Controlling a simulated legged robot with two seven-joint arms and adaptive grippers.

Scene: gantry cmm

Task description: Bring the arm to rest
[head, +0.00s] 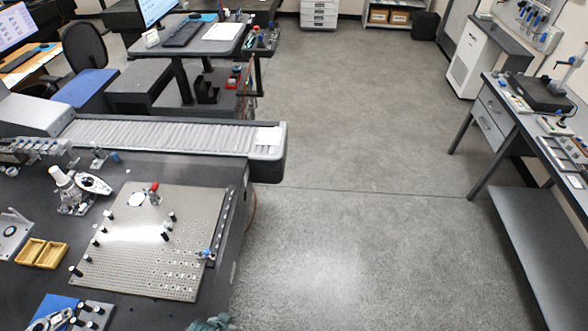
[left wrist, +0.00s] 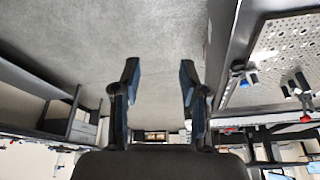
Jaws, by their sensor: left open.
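My left gripper (left wrist: 159,85) shows in the left wrist view with its two dark, blue-padded fingers spread apart. It is open, and nothing is between the fingers but the view of the grey floor. The wrist picture appears upside down, with the perforated plate at its right side. In the head view neither gripper can be made out clearly. A small teal and dark shape (head: 211,323) shows at the bottom edge there, and I cannot tell what it is. My right gripper is in neither view.
A dark table (head: 140,172) at the left carries a perforated plate (head: 125,262) with several pegs, yellow trays (head: 42,253) and metal fixtures. A ribbed grey beam (head: 160,135) runs behind it. A workbench (head: 540,130) stands at the right. The grey floor (head: 350,190) between is clear.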

